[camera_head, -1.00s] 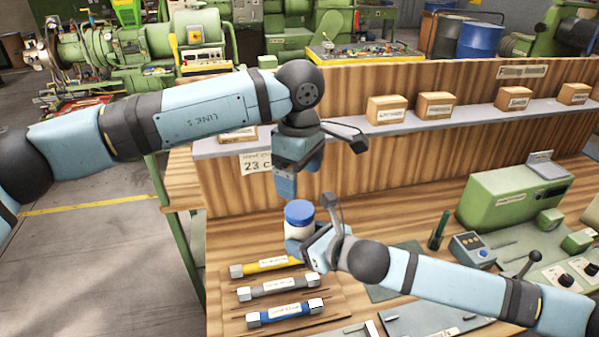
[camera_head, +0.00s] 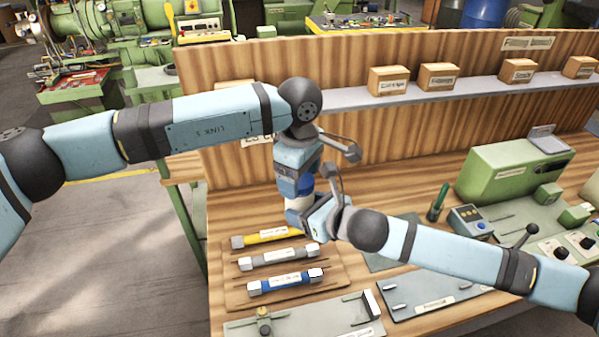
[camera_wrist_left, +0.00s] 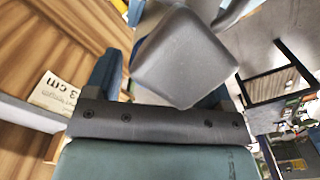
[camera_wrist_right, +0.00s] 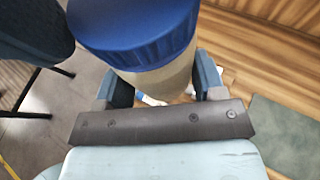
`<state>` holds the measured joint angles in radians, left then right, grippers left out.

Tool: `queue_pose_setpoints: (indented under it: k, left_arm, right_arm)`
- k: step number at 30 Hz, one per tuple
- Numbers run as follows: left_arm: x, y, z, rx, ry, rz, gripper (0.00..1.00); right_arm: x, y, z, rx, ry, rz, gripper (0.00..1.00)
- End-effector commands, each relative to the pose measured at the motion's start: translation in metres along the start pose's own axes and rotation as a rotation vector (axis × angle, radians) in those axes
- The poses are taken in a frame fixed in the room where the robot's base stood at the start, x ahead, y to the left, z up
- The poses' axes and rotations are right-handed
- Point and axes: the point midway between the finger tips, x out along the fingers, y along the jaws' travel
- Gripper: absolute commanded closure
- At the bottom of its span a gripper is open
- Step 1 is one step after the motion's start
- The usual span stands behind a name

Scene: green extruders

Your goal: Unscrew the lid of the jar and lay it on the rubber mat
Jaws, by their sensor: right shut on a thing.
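The jar has a pale body and a blue lid (camera_head: 307,184). My right gripper (camera_head: 303,218) is shut on the jar body (camera_wrist_right: 160,82) and holds it upright. The lid (camera_wrist_right: 135,28) shows large in the right wrist view. My left gripper (camera_head: 291,188) comes down from above right by the lid and hides part of it. Its fingers (camera_wrist_left: 165,85) stand wide apart; a grey block blocks the view between them, so I cannot tell if they touch the lid. A dark green mat (camera_head: 379,262), likely the rubber mat, lies on the bench, partly behind my right arm.
A wooden board with yellow, grey and blue bars (camera_head: 285,283) lies in front of the jar. A green machine (camera_head: 510,180) and a control box (camera_head: 470,222) stand at right. A shelf with cardboard boxes (camera_head: 388,80) runs behind.

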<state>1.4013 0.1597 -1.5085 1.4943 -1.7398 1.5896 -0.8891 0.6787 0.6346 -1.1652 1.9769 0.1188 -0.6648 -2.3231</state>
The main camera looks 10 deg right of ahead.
Motion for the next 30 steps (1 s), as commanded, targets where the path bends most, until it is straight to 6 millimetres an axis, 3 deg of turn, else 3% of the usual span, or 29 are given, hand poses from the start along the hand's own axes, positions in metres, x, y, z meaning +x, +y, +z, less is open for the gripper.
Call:
queue_pose_setpoints:
  k: [1, 5, 6, 11, 22, 30]
  left_arm:
    - [-0.0002, 0.0000, 0.0001, 0.000, 0.000, 0.000, 0.37]
    - [-0.0004, 0.0001, 0.0001, 0.000, 0.000, 0.000, 0.66]
    - [-0.0004, 0.0001, 0.0001, 0.000, 0.000, 0.000, 0.68]
    - [-0.0005, 0.0001, 0.0001, -0.030, 0.000, 0.001, 0.68]
    - [-0.0009, 0.0002, 0.0002, -0.542, 0.000, 0.001, 0.68]
    - [-0.0010, 0.0003, 0.0002, -0.590, 0.000, 0.001, 0.68]
  right_arm:
    - [-0.0002, 0.0000, 0.0011, 0.000, -0.002, 0.000, 1.00]
    - [-0.0002, 0.0000, 0.0011, 0.000, -0.002, 0.000, 1.00]
    - [-0.0002, 0.0001, 0.0011, 0.000, -0.002, 0.000, 1.00]
    - [-0.0002, 0.0002, 0.0011, -0.001, -0.002, 0.001, 1.00]
    - [-0.0002, 0.0004, 0.0010, -0.001, -0.002, 0.001, 1.00]
    - [-0.0002, 0.0007, 0.0009, -0.001, -0.002, 0.002, 1.00]
